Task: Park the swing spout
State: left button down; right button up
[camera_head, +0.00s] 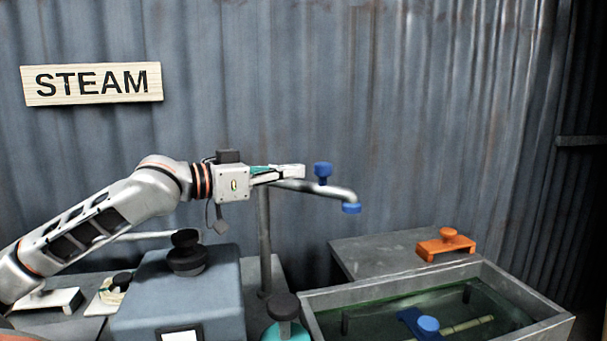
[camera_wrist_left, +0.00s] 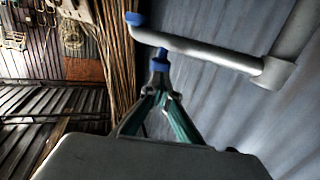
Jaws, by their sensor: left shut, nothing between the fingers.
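The swing spout (camera_head: 330,190) is a grey pipe on an upright post (camera_head: 265,240). It points right, with a blue outlet tip (camera_head: 351,208) near the tank's back left corner and a blue knob (camera_head: 323,170) standing on top. In the left wrist view the spout (camera_wrist_left: 205,48) crosses the upper part, and its knob (camera_wrist_left: 160,60) sits just past my fingertips. My left gripper (camera_head: 303,171) is shut and empty, left of the knob at about its height; it also shows in the wrist view (camera_wrist_left: 160,92). Whether fingertips and knob touch is unclear. My right gripper is out of view.
A green-water tank (camera_head: 545,325) at the lower right holds a blue clamp (camera_head: 428,325) and a rod (camera_head: 468,325). An orange-handled piece (camera_head: 448,243) rests on the grey surface behind. A blue-grey box (camera_head: 190,295) with a black knob stands below my left arm. A corrugated wall closes the back.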

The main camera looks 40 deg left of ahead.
pick_arm(q)
jog(key=shift+w+d, duration=0.25)
jog(key=shift+w, duration=0.3)
jog(key=shift+w+d, duration=0.1)
jog(key=shift+w, duration=0.2)
jog(key=shift+w+d+p, duration=0.15)
jog(key=shift+w+p, duration=0.15)
jog(key=shift+w, duration=0.05)
jog(key=shift+w+f, duration=0.1)
